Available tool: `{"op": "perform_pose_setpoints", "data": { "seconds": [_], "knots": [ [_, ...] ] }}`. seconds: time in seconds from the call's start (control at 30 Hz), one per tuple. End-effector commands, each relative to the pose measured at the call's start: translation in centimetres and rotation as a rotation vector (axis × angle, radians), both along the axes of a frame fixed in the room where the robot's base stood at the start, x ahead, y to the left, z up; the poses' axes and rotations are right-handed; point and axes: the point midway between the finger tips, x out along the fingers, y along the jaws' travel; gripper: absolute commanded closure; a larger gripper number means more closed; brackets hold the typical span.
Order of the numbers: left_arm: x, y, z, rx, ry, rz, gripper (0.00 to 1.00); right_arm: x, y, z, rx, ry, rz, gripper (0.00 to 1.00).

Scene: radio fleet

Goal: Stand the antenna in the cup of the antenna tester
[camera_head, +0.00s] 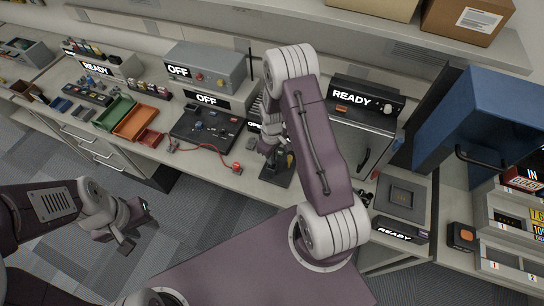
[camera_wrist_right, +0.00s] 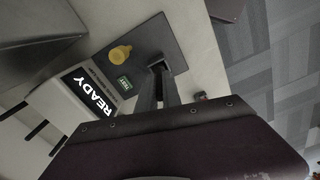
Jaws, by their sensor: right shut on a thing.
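The antenna tester (camera_head: 272,176) is a dark plate on the bench in the middle of the head view, partly behind my right arm. In the right wrist view the tester's plate (camera_wrist_right: 140,48) carries a yellow knob, a green label and a lit READY display (camera_wrist_right: 80,92). My right gripper (camera_wrist_right: 160,72) is over the plate, shut on a dark piece, apparently the antenna. It is mostly hidden between the fingers, and I cannot tell whether it touches the cup. The right gripper also shows in the head view (camera_head: 269,150). My left gripper (camera_head: 137,226) is open and empty above the floor.
A black board with a red lead (camera_head: 205,132) lies left of the tester. Grey boxes reading OFF (camera_head: 205,68) stand behind it. A READY oven-like unit (camera_head: 360,110) and a blue cabinet (camera_head: 480,120) stand right. Green and orange trays (camera_head: 135,122) lie left.

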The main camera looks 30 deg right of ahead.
Motion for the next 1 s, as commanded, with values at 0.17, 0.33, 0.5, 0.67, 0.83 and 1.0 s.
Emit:
{"op": "perform_pose_setpoints", "data": {
  "seconds": [0.17, 0.33, 0.5, 0.67, 0.83, 1.0],
  "knots": [
    [0.0, 0.0, -0.5, 0.0, 0.0, 0.0, 0.64, 0.0, 0.0, -0.6, 0.0, 0.0, 0.0, 1.0],
    [0.0, 0.0, -0.8, 0.0, 0.0, 0.0, 0.64, 0.0, 0.0, -1.0, 0.0, 0.0, 0.0, 1.0],
    [0.0, 0.0, -0.6, 0.0, 0.0, 0.0, 0.64, 0.0, 0.0, -0.8, 0.0, 0.0, 0.0, 0.66],
    [0.0, 0.0, -0.6, 0.0, 0.0, 0.0, 0.64, 0.0, 0.0, -0.8, 0.0, 0.0, 0.0, 0.66],
    [0.0, 0.0, -0.9, 0.0, 0.0, 0.0, 0.64, 0.1, 0.0, -0.1, 0.0, -0.002, 0.0, 0.66],
    [0.0, 0.0, -1.5, 0.0, 0.0, 0.0, 0.64, 0.2, 0.0, 3.1, -0.001, -0.006, 0.0, 0.66]
  ]
}}
